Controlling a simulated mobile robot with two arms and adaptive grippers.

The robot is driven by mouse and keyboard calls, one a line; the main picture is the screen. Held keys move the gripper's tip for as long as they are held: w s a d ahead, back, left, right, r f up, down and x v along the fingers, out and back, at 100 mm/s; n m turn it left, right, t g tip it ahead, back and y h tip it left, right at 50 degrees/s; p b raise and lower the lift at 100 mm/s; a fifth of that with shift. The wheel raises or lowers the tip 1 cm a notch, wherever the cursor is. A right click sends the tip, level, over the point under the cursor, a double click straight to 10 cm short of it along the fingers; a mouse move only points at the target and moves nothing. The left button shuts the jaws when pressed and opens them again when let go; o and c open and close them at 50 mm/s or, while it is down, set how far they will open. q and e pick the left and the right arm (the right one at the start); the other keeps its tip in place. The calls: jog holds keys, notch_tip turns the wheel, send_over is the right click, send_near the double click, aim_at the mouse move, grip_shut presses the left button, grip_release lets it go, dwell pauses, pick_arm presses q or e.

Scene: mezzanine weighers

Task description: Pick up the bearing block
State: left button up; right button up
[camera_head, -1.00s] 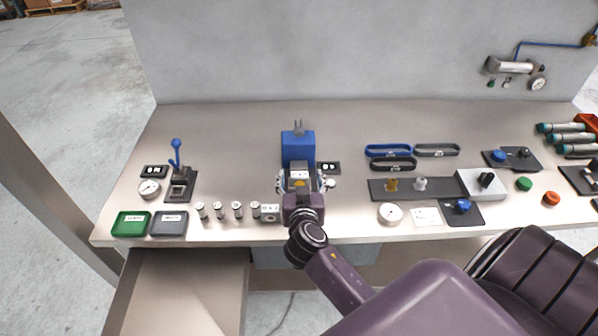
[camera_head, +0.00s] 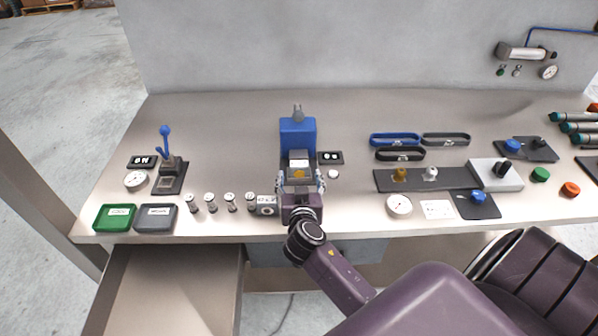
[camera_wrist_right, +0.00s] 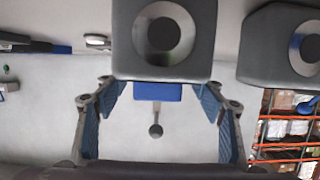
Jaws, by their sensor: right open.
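A grey bearing block (camera_head: 299,158) with a yellow spot stands in front of a blue stand (camera_head: 298,138) at the middle of the bench. In the right wrist view the grey block (camera_wrist_right: 190,64) shows a round bore and lies between the finger lines, close to the camera. My right gripper (camera_head: 301,186) is open, with one finger on each side of the block. In the wrist view its fingers (camera_wrist_right: 158,105) are wide apart and a gap shows on both sides. The block's lower front is hidden by the gripper in the head view. My left gripper is not in view.
A second grey bored block (camera_head: 267,205) stands close left of my right gripper; it also shows in the wrist view (camera_wrist_right: 262,55). Several small cylinders (camera_head: 230,203) stand left of it.

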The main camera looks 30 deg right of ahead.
aim_at(299, 167)
jog(key=shift+w+d+f, duration=0.1)
jog(key=shift+w+d, duration=0.3)
jog(key=shift+w, duration=0.15)
jog(key=x, duration=0.1)
jog(key=p+x, duration=0.2)
jog(key=x, duration=0.1)
jog(key=shift+w+d+r, duration=0.1)
jog(key=shift+r, duration=0.15)
jog(key=shift+w+d+f, duration=0.2)
jog(key=shift+w+f, duration=0.05)
jog(key=shift+w, duration=0.2)
jog(key=c, duration=1.5)
